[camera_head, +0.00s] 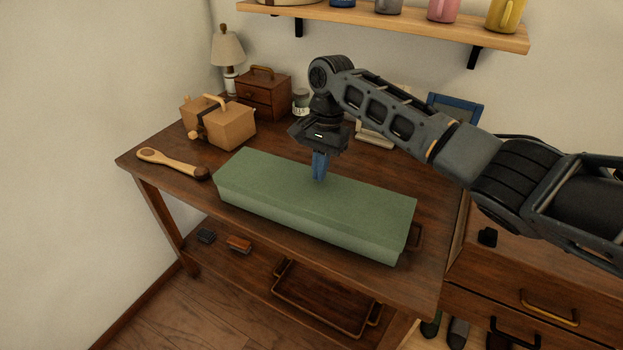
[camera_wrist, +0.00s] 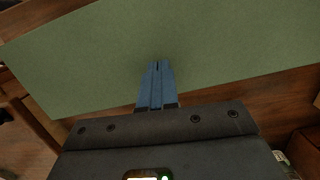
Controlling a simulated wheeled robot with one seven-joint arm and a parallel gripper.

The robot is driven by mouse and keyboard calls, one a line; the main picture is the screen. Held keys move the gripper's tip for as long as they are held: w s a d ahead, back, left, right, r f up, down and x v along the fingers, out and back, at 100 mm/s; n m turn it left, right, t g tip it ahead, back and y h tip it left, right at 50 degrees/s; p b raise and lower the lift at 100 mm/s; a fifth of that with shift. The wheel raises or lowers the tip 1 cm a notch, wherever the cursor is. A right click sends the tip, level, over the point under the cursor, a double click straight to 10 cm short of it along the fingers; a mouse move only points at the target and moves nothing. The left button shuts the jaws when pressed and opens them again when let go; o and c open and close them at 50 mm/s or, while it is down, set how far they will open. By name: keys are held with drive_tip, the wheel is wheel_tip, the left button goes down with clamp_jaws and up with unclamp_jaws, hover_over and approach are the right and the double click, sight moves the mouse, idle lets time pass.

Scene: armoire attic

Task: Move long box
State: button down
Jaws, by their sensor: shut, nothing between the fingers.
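The long box (camera_head: 300,205) is green and lies flat on the wooden table, stretching from the middle left to the front right edge. It also fills much of the wrist view (camera_wrist: 80,55). My gripper (camera_head: 318,178) points down over the back middle part of the box lid, with its blue fingers shut together and empty. In the wrist view the closed fingertips (camera_wrist: 158,64) appear against the green top. I cannot tell whether the tips touch the lid.
A tan box with a handle (camera_head: 222,125), a dark wooden chest (camera_head: 265,93) and a lamp (camera_head: 228,50) stand behind. A shelf (camera_head: 400,24) with mugs is above. A tray (camera_head: 320,300) sits below the tabletop.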

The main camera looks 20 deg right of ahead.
sight(311, 194)
drive_tip(key=s+a, duration=0.2)
drive_tip(key=shift+a+r, duration=0.1)
drive_tip(key=shift+a, duration=0.2)
drive_tip(key=shift+s+a+f+p, duration=0.15)
drive_tip(key=shift+a+f+p, duration=0.1)
drive_tip(key=shift+p, duration=0.1)
drive_tip(key=shift+f, duration=0.75)
